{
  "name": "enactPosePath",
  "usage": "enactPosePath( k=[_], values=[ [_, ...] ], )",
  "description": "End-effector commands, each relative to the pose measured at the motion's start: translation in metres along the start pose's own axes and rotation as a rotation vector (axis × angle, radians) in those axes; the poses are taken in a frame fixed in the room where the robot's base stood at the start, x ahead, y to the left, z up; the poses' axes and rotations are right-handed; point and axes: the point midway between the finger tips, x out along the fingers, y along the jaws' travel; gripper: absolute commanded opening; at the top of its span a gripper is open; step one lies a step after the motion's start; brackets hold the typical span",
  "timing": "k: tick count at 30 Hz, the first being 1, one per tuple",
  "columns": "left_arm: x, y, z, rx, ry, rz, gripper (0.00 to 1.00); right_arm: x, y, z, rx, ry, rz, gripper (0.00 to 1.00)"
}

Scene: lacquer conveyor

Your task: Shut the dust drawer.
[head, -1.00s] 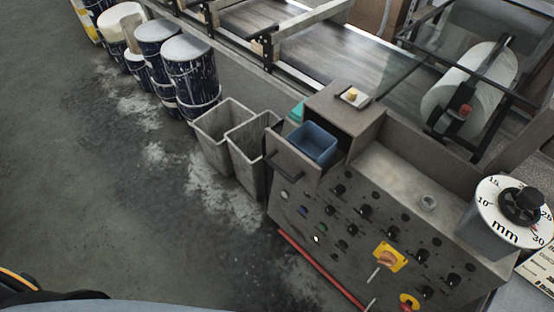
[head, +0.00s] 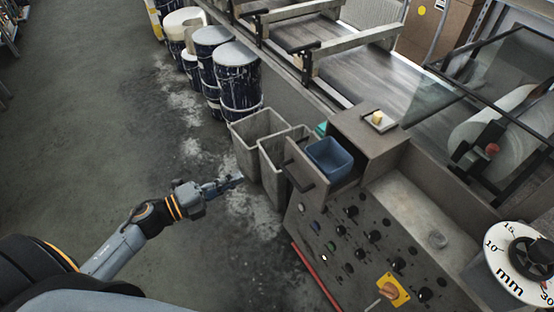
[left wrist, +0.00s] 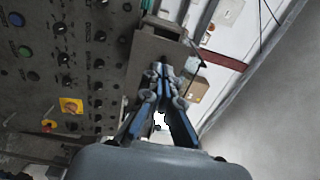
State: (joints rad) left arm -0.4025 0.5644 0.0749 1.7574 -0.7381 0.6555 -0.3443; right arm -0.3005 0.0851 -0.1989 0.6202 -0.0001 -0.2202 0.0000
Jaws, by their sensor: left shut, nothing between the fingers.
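The dust drawer (head: 306,172) is grey with a dark bar handle on its front. In the head view it stands out from its grey housing (head: 375,140), open, with a blue bin (head: 329,158) inside. My left gripper (head: 238,180) is shut and empty, to the left of the drawer front and apart from it in the head view. In the left wrist view its closed fingers (left wrist: 161,70) point toward a grey box-like part that looks like the drawer; whether they touch it I cannot tell. My right gripper is not in view.
Two grey open bins (head: 258,128) stand beside the drawer, close to my left gripper. The control panel (head: 345,240) with knobs lies below the drawer. Paint-stained drums (head: 238,85) stand farther back. A small yellow item (head: 377,117) sits on the housing top. Floor at left is clear.

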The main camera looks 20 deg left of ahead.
Motion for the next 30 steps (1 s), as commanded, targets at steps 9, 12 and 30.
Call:
enactPosePath(
  k=[9, 12, 30],
  values=[
    [0.069, -0.006, 0.001, -0.004, -0.002, -0.005, 0.0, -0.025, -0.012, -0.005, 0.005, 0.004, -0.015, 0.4],
    [0.088, -0.005, 0.001, -0.004, -0.003, -0.004, 0.0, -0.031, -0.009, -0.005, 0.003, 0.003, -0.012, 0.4],
    [0.126, 0.0, 0.001, -0.004, -0.002, 0.0, 0.0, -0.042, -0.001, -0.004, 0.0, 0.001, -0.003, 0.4]
  ],
)
